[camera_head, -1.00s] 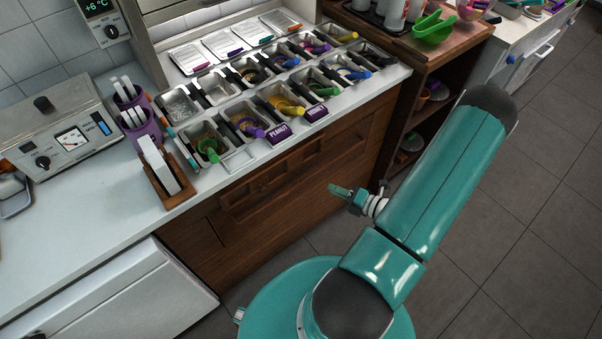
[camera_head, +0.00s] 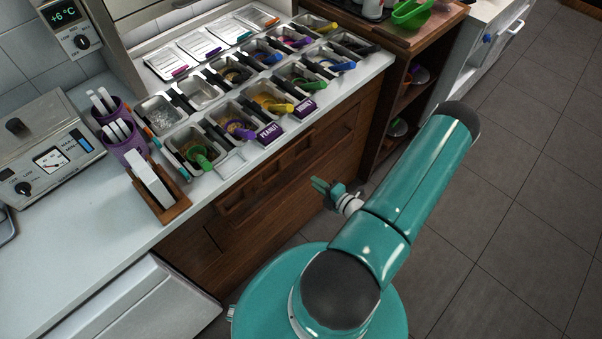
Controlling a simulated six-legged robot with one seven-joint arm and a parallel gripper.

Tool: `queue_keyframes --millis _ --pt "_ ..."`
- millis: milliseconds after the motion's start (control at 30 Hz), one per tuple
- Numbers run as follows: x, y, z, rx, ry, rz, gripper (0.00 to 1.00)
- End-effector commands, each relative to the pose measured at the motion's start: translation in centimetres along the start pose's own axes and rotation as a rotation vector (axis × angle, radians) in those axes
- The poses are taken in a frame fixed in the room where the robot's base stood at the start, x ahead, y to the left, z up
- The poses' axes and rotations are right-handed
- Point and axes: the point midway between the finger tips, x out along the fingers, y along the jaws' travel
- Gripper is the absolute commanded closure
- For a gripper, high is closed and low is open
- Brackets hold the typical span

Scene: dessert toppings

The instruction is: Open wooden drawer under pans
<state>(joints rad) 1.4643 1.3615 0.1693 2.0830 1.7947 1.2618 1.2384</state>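The wooden drawer (camera_head: 262,190) is in the brown cabinet front below the counter, under the rows of metal topping pans (camera_head: 190,147). Its front has a long ledge-like handle with recesses, and it looks closed, flush with the cabinet. My gripper (camera_head: 319,187) is small and teal, in front of the right part of the wooden front, with its fingers pointing left towards it. No contact with the drawer is clear. Its fingers are too small to tell whether they are open or shut, and nothing shows in them.
The white counter (camera_head: 90,235) holds a purple cup pair (camera_head: 125,135), a wooden holder (camera_head: 170,208) and a grey appliance (camera_head: 45,150). A white cabinet door (camera_head: 140,305) is at lower left. Open wooden shelves (camera_head: 395,110) stand at the right. The tiled floor (camera_head: 520,220) is clear.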

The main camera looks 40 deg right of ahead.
Motion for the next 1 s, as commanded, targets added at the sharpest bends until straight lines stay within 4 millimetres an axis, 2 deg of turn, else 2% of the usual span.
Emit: queue_keyframes --millis 33,200,400,533,767,867,900,1000 --pt "1.2 0.0 -0.1 -0.001 0.003 0.001 0.80" --pt "4.5 0.0 -0.2 -0.001 0.003 0.000 0.80" --pt "7.3 0.0 -0.2 -0.001 0.003 0.000 0.80" --pt "8.0 0.1 -0.2 -0.001 0.001 0.000 0.80" --pt "8.1 0.1 -0.2 -0.001 0.001 0.000 0.80" --pt "8.1 0.1 -0.2 -0.001 0.001 0.000 0.97" --pt "8.1 0.1 -0.2 -0.001 0.001 0.000 1.00" --pt "8.1 0.1 -0.2 -0.001 0.001 0.000 1.00"
